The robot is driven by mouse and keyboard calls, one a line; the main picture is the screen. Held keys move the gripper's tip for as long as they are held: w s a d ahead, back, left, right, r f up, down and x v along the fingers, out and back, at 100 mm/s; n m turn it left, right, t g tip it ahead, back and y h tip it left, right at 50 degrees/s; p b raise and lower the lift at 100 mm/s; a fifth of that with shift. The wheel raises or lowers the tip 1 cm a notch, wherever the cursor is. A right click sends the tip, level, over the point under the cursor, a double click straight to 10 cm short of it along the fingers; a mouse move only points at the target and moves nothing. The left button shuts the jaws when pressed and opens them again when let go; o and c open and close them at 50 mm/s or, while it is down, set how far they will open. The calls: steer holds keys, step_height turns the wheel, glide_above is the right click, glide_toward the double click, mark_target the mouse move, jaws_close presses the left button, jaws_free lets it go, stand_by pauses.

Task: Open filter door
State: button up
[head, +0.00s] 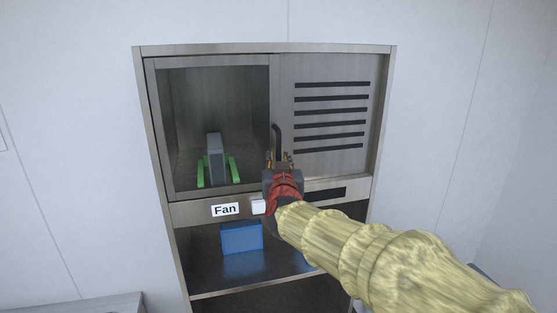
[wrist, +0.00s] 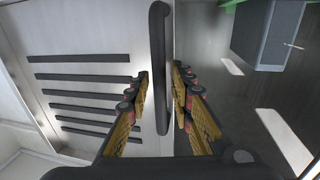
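The cabinet front has a slotted grey metal panel (head: 332,75) at the right and a framed see-through panel (head: 205,98) at the left. Neither is labelled as the filter door; both look closed. A black vertical bar handle (head: 277,130) stands near the seam between them; I cannot tell which panel carries it. My gripper (head: 279,158) is at the handle's lower part. In the wrist view, the handle (wrist: 158,60) runs between the fingers of my open gripper (wrist: 160,76), with narrow gaps on both sides. The fingers do not appear to clamp it.
Behind the see-through panel is a grey block with green side pieces (head: 214,155). Below are a "Fan" label (head: 225,210), a white switch (head: 258,206) and an open bay with a blue box (head: 242,238). White walls flank the cabinet.

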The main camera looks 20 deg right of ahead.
jaws_close()
stand_by(0.6)
